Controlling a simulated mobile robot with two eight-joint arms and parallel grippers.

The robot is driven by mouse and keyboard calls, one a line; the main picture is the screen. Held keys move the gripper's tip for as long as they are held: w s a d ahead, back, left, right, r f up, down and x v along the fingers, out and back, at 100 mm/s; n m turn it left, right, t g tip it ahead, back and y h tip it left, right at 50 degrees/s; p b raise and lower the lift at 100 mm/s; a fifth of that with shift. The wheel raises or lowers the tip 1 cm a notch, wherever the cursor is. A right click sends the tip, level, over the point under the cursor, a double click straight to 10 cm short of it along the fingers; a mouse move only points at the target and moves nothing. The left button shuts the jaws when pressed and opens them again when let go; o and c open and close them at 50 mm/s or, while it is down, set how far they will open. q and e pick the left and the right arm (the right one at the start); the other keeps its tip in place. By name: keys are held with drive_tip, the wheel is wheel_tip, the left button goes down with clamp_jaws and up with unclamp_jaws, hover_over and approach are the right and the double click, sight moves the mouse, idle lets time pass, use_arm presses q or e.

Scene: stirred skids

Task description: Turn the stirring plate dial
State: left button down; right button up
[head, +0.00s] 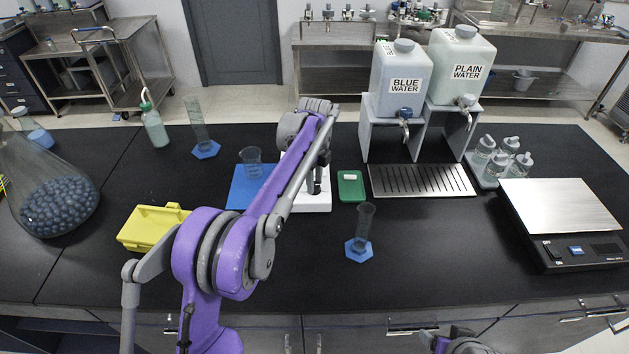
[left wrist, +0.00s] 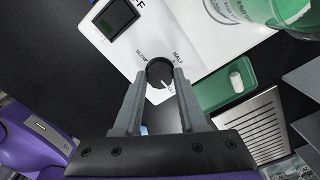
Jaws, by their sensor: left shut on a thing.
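The stirring plate (head: 318,202) is a white unit on the black bench, partly hidden behind my left arm in the head view. The round black dial (left wrist: 159,71) has a light pointer mark. My left gripper (left wrist: 160,78) is shut on the dial, one finger on each side of it. In the head view the left gripper (head: 315,186) is over the plate's front. My right gripper does not show; only a bit of arm shows at the bottom edge.
A green pad (head: 351,186) lies right of the plate, a blue mat (head: 238,190) left. A cylinder (head: 364,222) stands in front. A yellow container (head: 152,228), a flask of blue balls (head: 45,195), a scale (head: 562,208) and a drip tray (head: 420,180) stand around.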

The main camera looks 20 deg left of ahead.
use_arm(q)
drive_tip(key=shift+m, duration=1)
drive_tip(key=shift+c, duration=2.3)
unclamp_jaws()
wheel_tip(320, 180, up, 11)
drive_tip(key=p, duration=0.1)
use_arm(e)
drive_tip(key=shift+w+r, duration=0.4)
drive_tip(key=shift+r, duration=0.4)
use_arm(q)
drive_tip(key=shift+f, duration=0.1)
